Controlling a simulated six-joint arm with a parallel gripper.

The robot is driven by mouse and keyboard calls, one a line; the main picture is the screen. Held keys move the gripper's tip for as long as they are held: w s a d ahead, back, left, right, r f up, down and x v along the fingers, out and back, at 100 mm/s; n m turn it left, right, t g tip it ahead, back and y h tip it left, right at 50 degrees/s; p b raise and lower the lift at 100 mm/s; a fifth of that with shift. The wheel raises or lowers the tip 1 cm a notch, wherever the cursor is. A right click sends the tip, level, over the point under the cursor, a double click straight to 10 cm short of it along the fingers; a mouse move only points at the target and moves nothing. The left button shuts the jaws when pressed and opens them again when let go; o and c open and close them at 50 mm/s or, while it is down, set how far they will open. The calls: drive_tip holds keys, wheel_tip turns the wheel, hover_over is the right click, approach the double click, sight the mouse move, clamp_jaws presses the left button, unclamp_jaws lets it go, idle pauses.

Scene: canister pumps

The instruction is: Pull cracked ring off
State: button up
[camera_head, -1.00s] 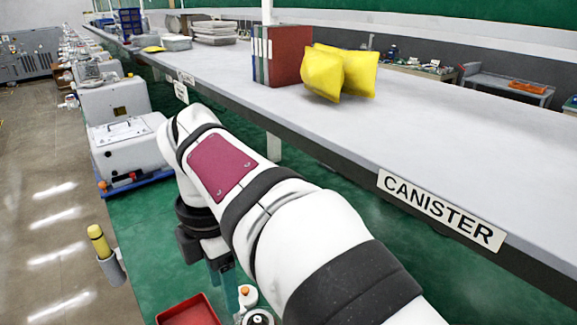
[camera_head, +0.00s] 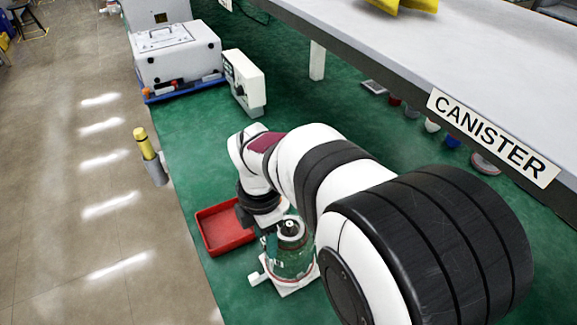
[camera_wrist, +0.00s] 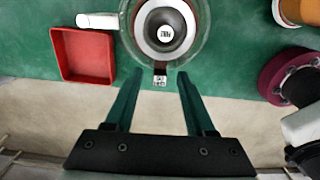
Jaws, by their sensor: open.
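The canister pump (camera_head: 292,252) stands upright on a white square base on the green floor, with a clear greenish body. A thin reddish line shows low around it; I cannot tell if this is the cracked ring. In the wrist view the pump's round top (camera_wrist: 166,28) has a dark centre cap, a white collar and a clear rim. A small dark tab with a pale label (camera_wrist: 160,80) sits at its near edge. My gripper (camera_wrist: 157,84) is open and empty, its two green fingers apart just short of the pump. In the head view my arm partly hides the gripper.
A red tray (camera_head: 224,228) lies on the floor left of the pump; it also shows in the wrist view (camera_wrist: 84,72). A magenta round part (camera_wrist: 278,72) is at the right. The bench (camera_head: 480,85) overhangs the right side. A yellow-topped post (camera_head: 146,145) stands at left.

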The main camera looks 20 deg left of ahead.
clamp_jaws()
drive_tip(key=shift+r, duration=1.6)
idle(0.8)
wheel_tip(320, 180, up, 7)
drive_tip(key=shift+r, duration=0.15)
idle(1.4)
